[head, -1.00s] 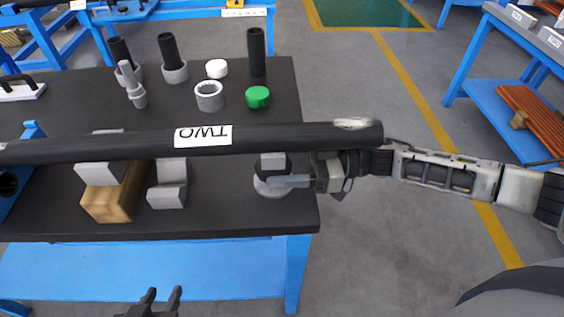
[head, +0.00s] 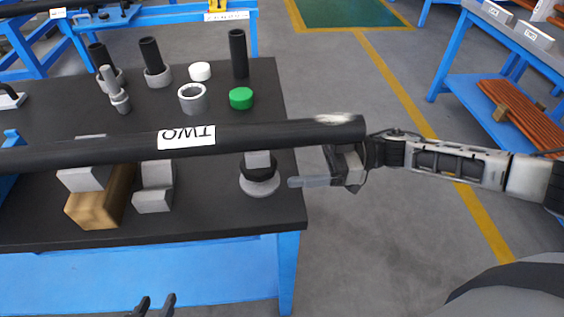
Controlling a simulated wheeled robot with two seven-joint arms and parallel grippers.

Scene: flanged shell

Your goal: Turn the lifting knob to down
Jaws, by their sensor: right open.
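The lifting knob looks to be the black ring on a round grey base (head: 260,188), on the table under the right end of a long black pipe. A grey block (head: 258,159) stands between it and the pipe. My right gripper (head: 294,182) is open and empty, to the right of the knob and apart from it, near the table's right edge. Its fingers point left. The black pipe (head: 265,134) carries a white label reading TWO. My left gripper (head: 154,300) is at the bottom edge, in front of the table, with its two dark fingers apart and empty.
On the black table (head: 220,207), grey V-shaped supports (head: 155,200) and a wooden block (head: 98,207) sit under the pipe. Behind it stand a green cap (head: 241,98), a white cap (head: 200,71), a grey ring (head: 192,98) and several black tubes.

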